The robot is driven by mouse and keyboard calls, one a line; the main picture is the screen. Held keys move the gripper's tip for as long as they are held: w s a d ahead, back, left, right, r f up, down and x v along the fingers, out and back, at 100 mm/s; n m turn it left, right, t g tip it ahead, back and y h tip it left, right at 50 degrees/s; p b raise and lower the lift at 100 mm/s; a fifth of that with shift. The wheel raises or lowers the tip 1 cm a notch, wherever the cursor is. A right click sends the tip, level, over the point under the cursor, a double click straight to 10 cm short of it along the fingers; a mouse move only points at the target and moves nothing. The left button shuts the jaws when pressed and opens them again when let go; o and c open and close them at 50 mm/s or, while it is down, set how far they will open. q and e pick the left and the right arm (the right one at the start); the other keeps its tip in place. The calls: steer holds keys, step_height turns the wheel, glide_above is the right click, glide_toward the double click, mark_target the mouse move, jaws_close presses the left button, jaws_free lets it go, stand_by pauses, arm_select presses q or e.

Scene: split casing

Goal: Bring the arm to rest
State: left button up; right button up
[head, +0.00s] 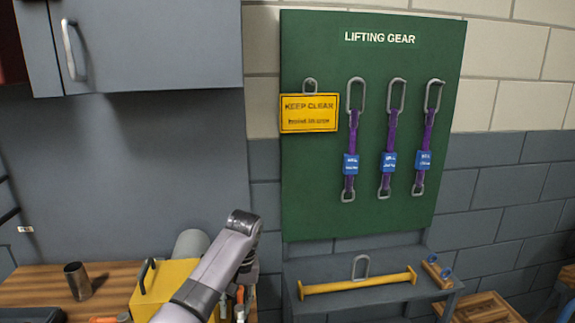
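My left arm (218,266) rises from the bottom edge, left of the middle, in the head view. It is a pale purple-grey link with dark joints, and its upper end stands in front of the wooden bench and the grey wall. No gripper fingers can be made out on it, so I cannot see whether that gripper is open or shut or holds anything. My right arm and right gripper do not show.
Behind my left arm, a yellow box (150,292) and a dark cup (77,281) stand on a wooden bench (30,290). A green lifting-gear board (320,190) carries purple slings and a yellow sign (309,113). A yellow bar (345,286) lies on the grey shelf below.

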arm_select(q)
steer(key=s+f+m+t+h, duration=0.1)
steer(key=s+f+m+h, duration=0.1)
steer(key=s+f, duration=1.35)
steer(key=s+a+r+m+t, duration=0.15)
steer(key=s+a, duration=0.25)
steer(key=s, duration=0.7)
steer(key=s+a+r+t, duration=0.2)
steer(key=s+a+r, duration=0.15)
steer(key=s, duration=0.85)
step_height(320, 180, down, 26)
steer(key=g, duration=0.2)
steer(key=s+a+f+g+b, duration=0.1)
steer(key=s+a+f, duration=0.2)
steer(key=s+f, duration=1.5)
steer(key=shift+s+a+f+m+b, duration=0.15)
steer(key=shift+a+f+m+b, duration=0.05)
steer(key=shift+f+m+b, duration=0.15)
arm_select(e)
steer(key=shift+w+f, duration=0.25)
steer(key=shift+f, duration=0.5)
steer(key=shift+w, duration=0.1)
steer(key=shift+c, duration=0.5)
